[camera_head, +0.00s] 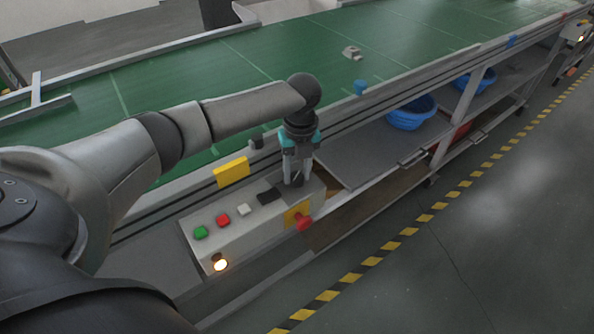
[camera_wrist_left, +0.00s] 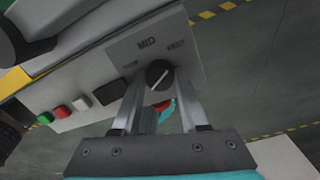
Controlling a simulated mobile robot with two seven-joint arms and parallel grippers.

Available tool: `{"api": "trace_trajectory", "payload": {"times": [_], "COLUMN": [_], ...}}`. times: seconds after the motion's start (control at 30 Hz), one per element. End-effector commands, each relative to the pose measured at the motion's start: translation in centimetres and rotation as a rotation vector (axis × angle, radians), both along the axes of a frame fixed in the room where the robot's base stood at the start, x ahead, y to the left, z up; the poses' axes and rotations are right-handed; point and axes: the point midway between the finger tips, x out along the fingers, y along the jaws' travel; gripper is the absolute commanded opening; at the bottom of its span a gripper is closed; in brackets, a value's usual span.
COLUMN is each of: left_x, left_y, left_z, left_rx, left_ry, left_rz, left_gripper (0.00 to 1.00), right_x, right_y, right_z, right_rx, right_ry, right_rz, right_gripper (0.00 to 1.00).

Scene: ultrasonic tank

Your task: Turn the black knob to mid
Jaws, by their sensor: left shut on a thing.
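The black knob (camera_wrist_left: 159,74) sits on the light grey panel of the control box, between my left gripper's two fingers in the left wrist view. "MID" is printed above it, with smaller, hard-to-read labels to either side. The white line on the knob slants toward the upper right, toward the right-hand label rather than MID. My left gripper (camera_wrist_left: 159,80) is shut on the knob. In the head view my left gripper (camera_head: 296,181) points down at the right end of the control box (camera_head: 227,239) and hides the knob. My right gripper is in neither view.
Green (camera_head: 201,232), red (camera_head: 223,220) and white (camera_head: 244,209) buttons and a black rectangle (camera_head: 268,196) line the box top. A red emergency button (camera_head: 303,222) and a lit lamp (camera_head: 220,264) are on its front. The green conveyor (camera_head: 180,80) runs behind.

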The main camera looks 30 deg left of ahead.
Motion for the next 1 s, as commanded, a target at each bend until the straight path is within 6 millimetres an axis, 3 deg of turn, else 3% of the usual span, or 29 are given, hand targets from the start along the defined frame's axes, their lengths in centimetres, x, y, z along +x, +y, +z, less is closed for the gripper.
{"api": "trace_trajectory", "payload": {"times": [0.37,0.7,1.0], "left_x": [-0.1,-0.1,0.0], "left_y": [0.1,0.1,0.1], "left_z": [0.4,0.5,0.3], "left_rx": [0.000,0.000,-0.001], "left_ry": [0.004,0.005,0.003], "left_rz": [0.146,0.452,0.727], "left_gripper": [0.00,0.00,0.00], "right_x": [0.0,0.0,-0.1], "right_y": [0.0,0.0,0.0], "right_z": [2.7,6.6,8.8], "right_rx": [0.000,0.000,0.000], "right_ry": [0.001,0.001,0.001], "right_rz": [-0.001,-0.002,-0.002], "right_gripper": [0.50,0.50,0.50]}}
